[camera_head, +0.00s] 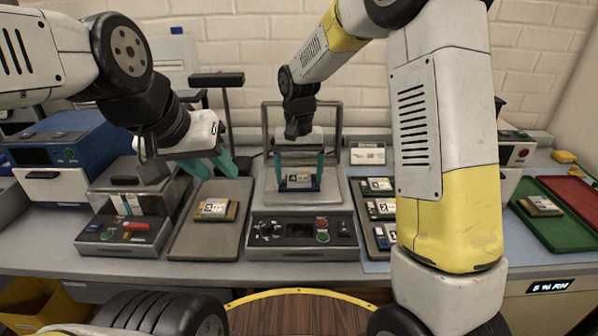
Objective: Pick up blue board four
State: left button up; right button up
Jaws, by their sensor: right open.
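Blue board four (299,183) has a pale label with a 4 and a blue edge. It sits on the flat top of the grey machine (302,226) in the middle. My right gripper (301,184) points down over it, with one teal finger on each side of the board. The jaws are open, and I cannot tell whether the fingers touch it. My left gripper (216,172) hangs to the left, above the back of a grey-brown tray (190,242). Its teal fingers are apart and nothing shows between them.
A board marked 5 (212,208) lies on the tray below my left gripper. Several boards lie in a tray (361,218) right of the machine, partly behind my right arm. A green tray (555,232) holds one board (541,205); a red tray (580,200) is beside it.

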jog(key=c, duration=1.5)
jog(key=shift+r, duration=0.1)
jog(key=shift+c, duration=0.2)
